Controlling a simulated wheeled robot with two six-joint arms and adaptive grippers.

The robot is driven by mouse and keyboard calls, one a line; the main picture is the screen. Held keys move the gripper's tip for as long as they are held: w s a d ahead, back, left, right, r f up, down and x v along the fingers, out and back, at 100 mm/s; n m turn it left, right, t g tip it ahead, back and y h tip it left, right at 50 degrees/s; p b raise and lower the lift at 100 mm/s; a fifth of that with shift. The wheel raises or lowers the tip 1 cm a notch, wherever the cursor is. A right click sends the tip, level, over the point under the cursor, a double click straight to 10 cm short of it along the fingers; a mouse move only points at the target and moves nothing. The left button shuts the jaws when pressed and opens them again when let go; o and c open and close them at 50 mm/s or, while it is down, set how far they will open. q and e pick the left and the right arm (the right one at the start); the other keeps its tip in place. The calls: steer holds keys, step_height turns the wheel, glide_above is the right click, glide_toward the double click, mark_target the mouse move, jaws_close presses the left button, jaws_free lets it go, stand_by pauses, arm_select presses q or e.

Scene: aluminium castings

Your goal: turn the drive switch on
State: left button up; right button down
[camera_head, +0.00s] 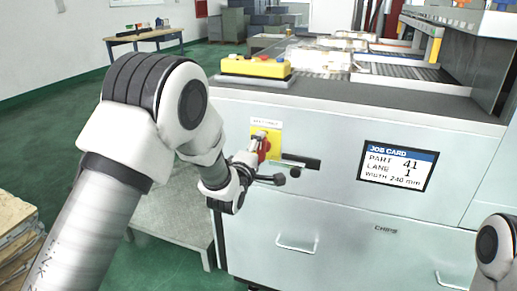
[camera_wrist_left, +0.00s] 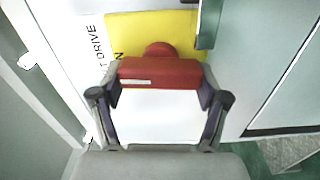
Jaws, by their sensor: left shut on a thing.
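The drive switch has a red handle (camera_head: 264,147) on a yellow plate (camera_head: 274,139) on the machine's pale front, under a small white label. In the left wrist view the red handle (camera_wrist_left: 160,69) lies across between the two fingertips, in front of the yellow plate (camera_wrist_left: 140,27). My left gripper (camera_head: 262,165) is at the switch, shut on the handle; it also shows in the left wrist view (camera_wrist_left: 160,98). The gripper and wrist hide part of the handle in the head view. The word DRIVE shows beside the plate in the wrist view. My right gripper is out of view.
A job card screen (camera_head: 398,165) is further right. Drawers with handles (camera_head: 297,244) lie below. A yellow button box (camera_head: 255,67) stands on the machine top. A low grey table (camera_head: 172,215) is at the left.

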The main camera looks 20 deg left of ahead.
arm_select(q)
steer(key=shift+n, duration=0.6)
steer(key=o, duration=1.2)
steer(key=shift+f, duration=0.1)
steer(key=shift+c, duration=0.2)
steer(key=s, duration=1.2)
steer(key=shift+a, duration=0.2)
